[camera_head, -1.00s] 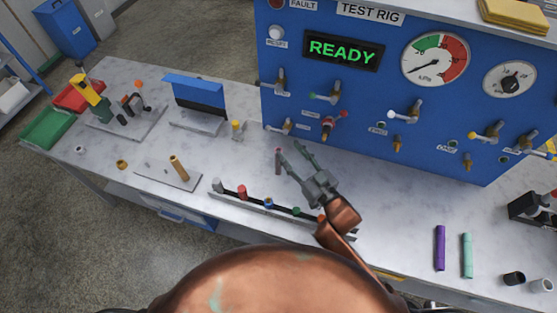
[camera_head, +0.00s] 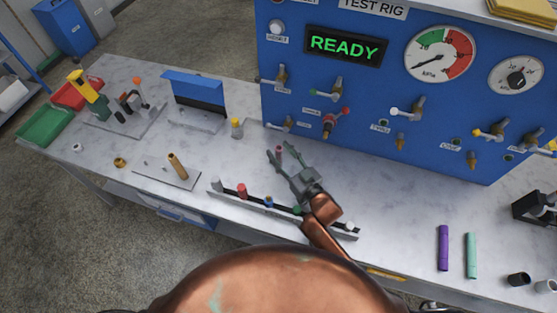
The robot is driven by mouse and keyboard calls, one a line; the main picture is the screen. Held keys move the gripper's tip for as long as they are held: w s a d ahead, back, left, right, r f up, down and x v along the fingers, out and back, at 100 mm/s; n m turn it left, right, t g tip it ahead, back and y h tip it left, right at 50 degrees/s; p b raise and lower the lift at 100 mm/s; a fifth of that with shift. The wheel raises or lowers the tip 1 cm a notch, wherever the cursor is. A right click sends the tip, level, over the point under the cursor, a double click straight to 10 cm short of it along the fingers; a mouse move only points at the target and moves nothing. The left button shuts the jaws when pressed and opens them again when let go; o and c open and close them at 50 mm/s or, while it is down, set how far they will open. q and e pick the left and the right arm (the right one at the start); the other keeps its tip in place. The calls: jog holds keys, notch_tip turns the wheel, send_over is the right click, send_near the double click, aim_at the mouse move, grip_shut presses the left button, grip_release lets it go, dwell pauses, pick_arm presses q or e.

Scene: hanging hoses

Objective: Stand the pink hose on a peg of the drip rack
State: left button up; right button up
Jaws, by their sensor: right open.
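My right gripper (camera_head: 283,151) is open. A low plate with short pegs (camera_head: 150,175), which looks like the drip rack, lies on the bench to the left. My left gripper is not in view.
A rail (camera_head: 243,201) with several coloured-ended parts runs along the front, partly under my right arm.

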jog(key=shift+x, duration=0.85)
jog(key=shift+c, duration=0.2)
grip_shut()
